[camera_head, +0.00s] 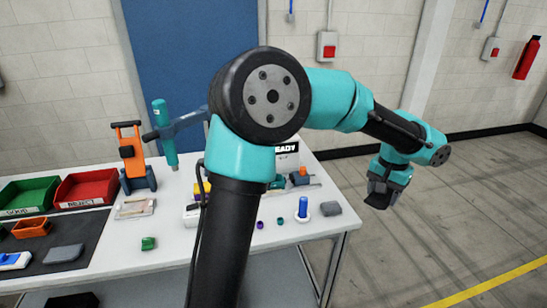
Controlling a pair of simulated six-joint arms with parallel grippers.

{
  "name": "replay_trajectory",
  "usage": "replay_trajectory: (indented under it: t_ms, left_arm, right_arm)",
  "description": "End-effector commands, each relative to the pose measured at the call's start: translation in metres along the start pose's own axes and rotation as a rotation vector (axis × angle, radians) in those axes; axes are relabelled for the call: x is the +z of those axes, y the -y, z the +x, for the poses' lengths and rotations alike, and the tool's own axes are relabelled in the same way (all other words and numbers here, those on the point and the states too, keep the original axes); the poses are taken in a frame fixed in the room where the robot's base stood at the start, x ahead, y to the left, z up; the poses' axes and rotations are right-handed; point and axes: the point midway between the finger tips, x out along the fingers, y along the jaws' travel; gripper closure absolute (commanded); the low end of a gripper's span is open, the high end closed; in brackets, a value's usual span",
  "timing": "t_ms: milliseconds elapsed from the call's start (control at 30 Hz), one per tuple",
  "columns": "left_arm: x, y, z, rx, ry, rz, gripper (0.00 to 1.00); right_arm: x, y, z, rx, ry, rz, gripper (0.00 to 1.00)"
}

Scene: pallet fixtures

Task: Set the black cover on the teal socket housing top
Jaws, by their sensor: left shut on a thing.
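My left gripper (382,191) is at the right, out past the table's right edge and above the floor. It points down and is shut on a dark thing at its tips. The thing is small and dark against the black fingers, so I cannot tell its shape or confirm it is the black cover. I cannot make out the teal socket housing for certain. My own arm hides the table's middle. My right gripper is not in view.
The white table (120,268) holds a green bin (28,196), a red bin (86,189), an orange stand (128,152) and a teal upright tool (163,135). A grey block (66,253) lies on a dark mat.

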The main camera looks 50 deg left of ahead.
Motion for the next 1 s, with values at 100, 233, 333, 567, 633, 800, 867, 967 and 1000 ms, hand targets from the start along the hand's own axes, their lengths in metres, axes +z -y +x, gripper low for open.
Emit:
replay_trajectory:
  t_ms: [100,233,333,567,633,800,867,967,1000]
  left_arm:
    - [-0.001,0.003,0.001,0.001,0.000,-0.018,0.66]
    - [-0.005,0.017,0.003,0.003,0.002,-0.113,0.66]
    - [-0.011,0.038,0.006,0.008,0.003,-0.256,0.66]
    - [-0.022,0.113,0.017,0.016,0.010,-0.747,0.66]
    - [-0.024,0.138,0.021,0.018,0.012,-0.907,0.66]
    - [-0.023,0.198,0.030,0.018,0.016,-1.296,0.66]
    - [-0.021,0.220,0.033,0.018,0.017,-1.433,0.66]
    - [-0.016,0.256,0.039,0.016,0.017,-1.662,0.66]
    - [-0.013,0.271,0.041,0.014,0.018,-1.753,0.66]
  right_arm:
    - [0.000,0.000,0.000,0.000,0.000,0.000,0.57]
    - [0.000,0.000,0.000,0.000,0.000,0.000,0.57]
    - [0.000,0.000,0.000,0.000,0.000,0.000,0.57]
    - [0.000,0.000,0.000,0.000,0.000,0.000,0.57]
    - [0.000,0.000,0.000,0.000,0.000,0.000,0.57]
    - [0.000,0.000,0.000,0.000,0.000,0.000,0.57]
    - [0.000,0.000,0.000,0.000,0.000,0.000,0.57]
    - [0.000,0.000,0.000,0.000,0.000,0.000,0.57]
    - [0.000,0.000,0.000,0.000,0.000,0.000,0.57]
